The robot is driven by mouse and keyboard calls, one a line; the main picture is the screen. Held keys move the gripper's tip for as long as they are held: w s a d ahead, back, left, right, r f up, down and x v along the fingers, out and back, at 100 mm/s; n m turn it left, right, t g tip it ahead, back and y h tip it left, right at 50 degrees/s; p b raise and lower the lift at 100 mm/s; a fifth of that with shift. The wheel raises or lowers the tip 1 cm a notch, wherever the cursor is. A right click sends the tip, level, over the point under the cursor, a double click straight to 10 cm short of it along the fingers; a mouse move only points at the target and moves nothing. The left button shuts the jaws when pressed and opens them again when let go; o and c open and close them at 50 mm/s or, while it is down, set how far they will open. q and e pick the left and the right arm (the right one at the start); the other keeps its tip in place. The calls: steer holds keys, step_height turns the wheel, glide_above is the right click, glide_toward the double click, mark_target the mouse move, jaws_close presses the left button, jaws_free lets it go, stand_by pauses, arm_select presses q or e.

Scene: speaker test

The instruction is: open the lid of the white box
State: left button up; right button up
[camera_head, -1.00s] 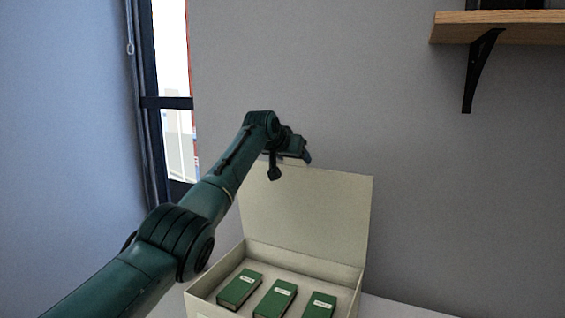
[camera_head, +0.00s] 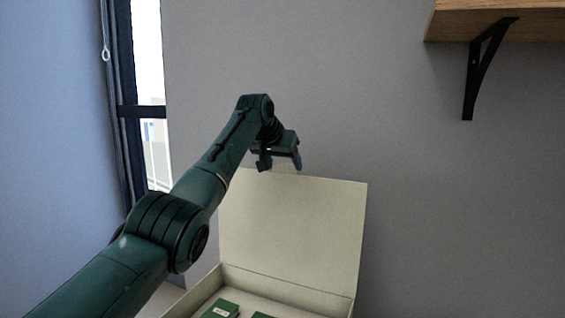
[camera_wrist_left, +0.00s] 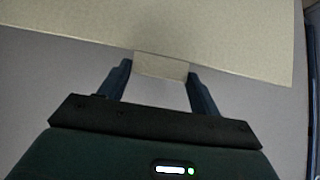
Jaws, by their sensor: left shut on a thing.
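The white box (camera_head: 340,299) stands at the lower middle of the head view, cut off by the bottom edge. Its lid (camera_head: 310,230) stands up at the back, opened wide. My left gripper (camera_head: 281,164) is at the lid's top edge. In the left wrist view the lid (camera_wrist_left: 230,35) spans the top, and a small tab (camera_wrist_left: 160,67) on its edge lies between the two fingers of my left gripper (camera_wrist_left: 159,72), which is shut on it. My right gripper is not in view.
Small green boxes (camera_head: 222,309) with white labels lie inside the white box. A grey wall (camera_head: 450,210) is behind the lid. A wooden shelf (camera_head: 510,22) on a black bracket (camera_head: 480,65) is at the upper right. A window (camera_head: 152,90) is at the left.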

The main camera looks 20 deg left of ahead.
arm_select(q)
steer(key=shift+r, duration=0.45)
steer(key=o, duration=1)
steer(key=shift+o, duration=1)
steer(key=shift+s, duration=0.15)
steer(key=shift+o, duration=1)
steer(key=shift+f, duration=0.25)
